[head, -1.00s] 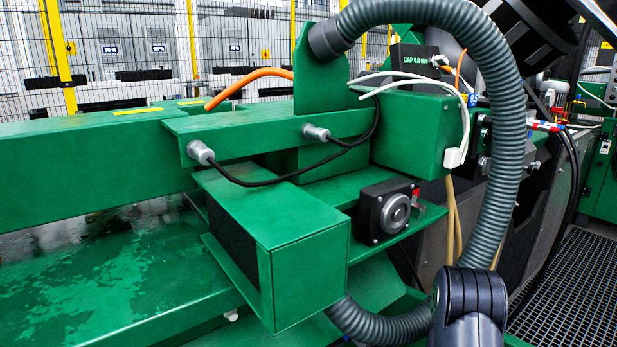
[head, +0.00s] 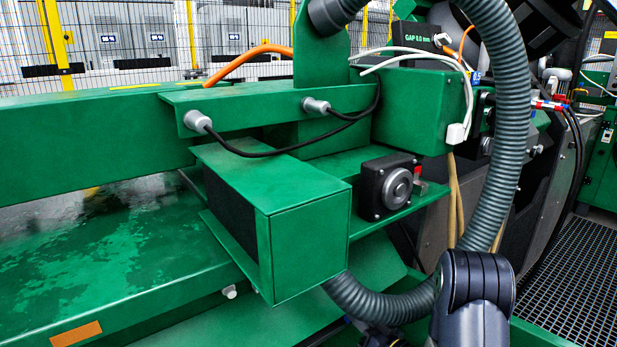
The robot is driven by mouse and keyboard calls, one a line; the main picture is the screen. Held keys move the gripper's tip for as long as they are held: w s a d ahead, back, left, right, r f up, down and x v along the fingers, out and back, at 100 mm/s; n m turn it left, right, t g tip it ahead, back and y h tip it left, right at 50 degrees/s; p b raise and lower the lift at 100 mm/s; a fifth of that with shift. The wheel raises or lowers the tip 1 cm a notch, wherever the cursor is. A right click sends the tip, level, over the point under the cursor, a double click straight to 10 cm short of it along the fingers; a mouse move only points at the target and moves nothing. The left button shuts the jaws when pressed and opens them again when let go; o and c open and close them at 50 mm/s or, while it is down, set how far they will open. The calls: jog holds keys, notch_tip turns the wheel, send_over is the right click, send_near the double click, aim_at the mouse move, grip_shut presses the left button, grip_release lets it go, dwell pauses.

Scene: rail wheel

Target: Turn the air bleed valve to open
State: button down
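I cannot tell for certain which part is the air bleed valve. A small fitting with red, white and blue parts (head: 549,105) sits on the pipework at the right, too small to read its position. A black box with a round grey knob (head: 398,187) sits on the green ledge at the centre, with a small red piece at its upper right. A black and grey link of my arm (head: 472,295) rises at the bottom right. My gripper cannot be made out in the head view.
A thick grey corrugated hose (head: 515,110) loops across the right side. A green box-shaped housing (head: 303,243) juts out at the centre. Black cables and an orange hose (head: 245,66) run over the green beam. Grating floor (head: 575,275) lies at the lower right, and a mesh fence stands behind.

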jog(key=shift+n+b, duration=0.7)
jog(key=shift+n, duration=0.2)
jog(key=shift+f, duration=0.1)
jog(key=n+b, duration=0.2)
jog(key=b, duration=0.1)
jog(key=shift+n, duration=0.3)
jog(key=c, duration=1.3)
grip_release()
jog(key=shift+s, duration=0.1)
jog(key=v, duration=0.7)
jog(key=shift+b, duration=0.3)
